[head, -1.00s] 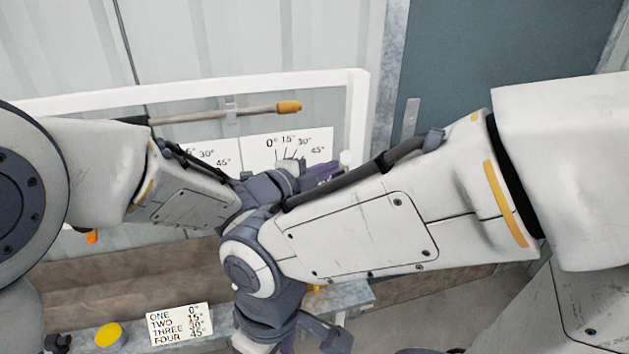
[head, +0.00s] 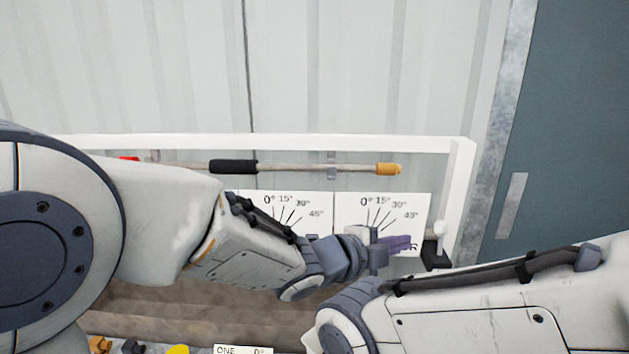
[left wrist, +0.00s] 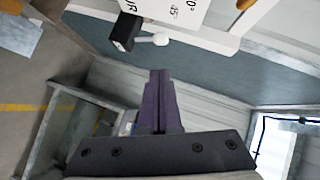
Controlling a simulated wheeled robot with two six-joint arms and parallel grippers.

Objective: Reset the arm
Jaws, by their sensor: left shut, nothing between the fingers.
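My left arm (head: 250,250) reaches in from the left in the head view. Its gripper (head: 405,243) has purple fingers, shut and empty, in front of the lower part of the right angle card (head: 410,205). In the left wrist view the gripper (left wrist: 159,85) shows its fingers together with nothing between them. My right arm (head: 480,325) crosses the lower right of the head view, and its gripper is out of frame. A black switch block (head: 434,256) with a white knobbed lever (head: 440,236) stands just right of the left gripper; the block also shows in the left wrist view (left wrist: 124,32).
A white frame (head: 300,143) surrounds a rod with a black sleeve (head: 233,167) and a yellow end (head: 389,169). Another angle card (head: 285,205) is partly behind my left arm. A label card (head: 240,350) and a yellow button (head: 178,350) sit at the bottom edge.

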